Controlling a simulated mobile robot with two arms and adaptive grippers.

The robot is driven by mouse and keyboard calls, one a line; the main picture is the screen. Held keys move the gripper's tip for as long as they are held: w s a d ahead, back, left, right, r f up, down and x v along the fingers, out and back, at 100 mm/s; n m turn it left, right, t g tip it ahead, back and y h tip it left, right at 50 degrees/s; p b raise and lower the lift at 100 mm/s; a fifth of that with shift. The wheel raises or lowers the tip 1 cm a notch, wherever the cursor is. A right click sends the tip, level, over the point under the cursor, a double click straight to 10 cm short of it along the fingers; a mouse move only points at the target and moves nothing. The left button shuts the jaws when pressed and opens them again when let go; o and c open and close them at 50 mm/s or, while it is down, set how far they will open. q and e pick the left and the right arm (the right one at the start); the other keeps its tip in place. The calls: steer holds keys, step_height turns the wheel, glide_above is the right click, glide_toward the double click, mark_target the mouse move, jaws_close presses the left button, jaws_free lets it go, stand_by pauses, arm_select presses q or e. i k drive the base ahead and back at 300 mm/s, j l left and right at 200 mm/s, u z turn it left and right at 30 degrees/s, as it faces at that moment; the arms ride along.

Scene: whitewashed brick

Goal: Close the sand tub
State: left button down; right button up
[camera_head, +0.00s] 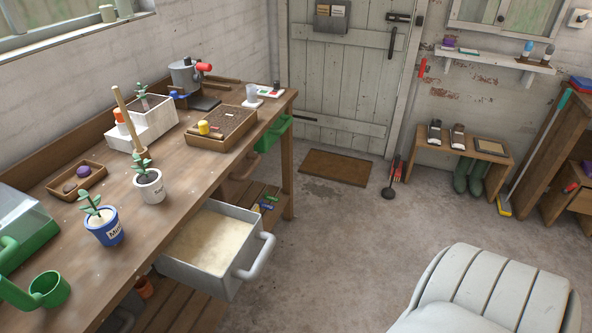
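The sand tub (196,272) is a light grey, drawer-like box under the workbench, pulled well out from beneath the bench top. Pale sand (215,240) fills it and shows through its open top. A thick grey bar handle (262,258) is on its front face, towards the floor's open side. The back part of the tub is hidden under the bench top. Neither of my grippers shows in the head view.
The wooden workbench (170,205) holds a blue pot (105,228), a white pot (150,187) and a seed tray (228,122). A slatted lower shelf (185,312) lies below. A pale ribbed rounded shape fills the lower right. The concrete floor between is clear.

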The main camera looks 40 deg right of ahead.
mark_target(219, 248)
steer(key=z, duration=0.95)
